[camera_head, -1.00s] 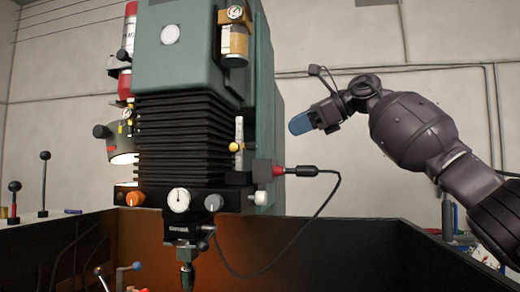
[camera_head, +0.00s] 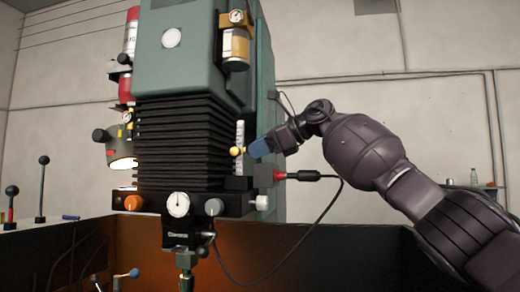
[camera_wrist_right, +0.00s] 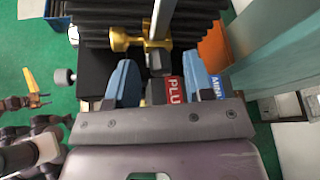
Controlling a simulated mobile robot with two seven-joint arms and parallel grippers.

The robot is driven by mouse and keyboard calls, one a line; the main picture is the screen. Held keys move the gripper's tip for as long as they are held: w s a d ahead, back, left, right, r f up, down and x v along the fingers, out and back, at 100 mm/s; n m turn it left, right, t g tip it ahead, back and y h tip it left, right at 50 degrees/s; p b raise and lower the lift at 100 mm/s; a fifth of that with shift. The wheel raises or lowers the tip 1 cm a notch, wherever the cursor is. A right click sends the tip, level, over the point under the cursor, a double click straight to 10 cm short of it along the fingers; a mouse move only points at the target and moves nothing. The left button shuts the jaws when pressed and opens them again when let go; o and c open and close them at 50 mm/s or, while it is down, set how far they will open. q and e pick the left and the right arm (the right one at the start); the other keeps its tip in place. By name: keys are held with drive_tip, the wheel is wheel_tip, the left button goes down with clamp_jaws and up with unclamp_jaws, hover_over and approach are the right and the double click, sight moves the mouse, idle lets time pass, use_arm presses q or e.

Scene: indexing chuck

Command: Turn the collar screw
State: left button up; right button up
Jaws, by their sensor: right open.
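The collar screw (camera_head: 236,151) is a small brass-yellow knob beside the white scale (camera_head: 239,135) on the right side of the green machine head. In the right wrist view the brass knob and its collar (camera_wrist_right: 130,38) lie just past my fingertips. My right gripper (camera_head: 259,148) has blue fingers and is close to the right of the screw in the head view. In the right wrist view the right gripper (camera_wrist_right: 158,68) is open, with nothing between its fingers. Orange jaws on a dark arm (camera_wrist_right: 35,95) at the left there look like my left gripper; their opening is unclear.
A red-ended plug and cable (camera_head: 295,175) stick out below my right gripper. The black bellows (camera_head: 185,140) stand left of the scale. A dial gauge (camera_head: 178,204) and knobs sit below. A dark tub wall (camera_head: 330,240) runs underneath. Open room lies to the right.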

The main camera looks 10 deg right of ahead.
clamp_jaws()
idle(0.3)
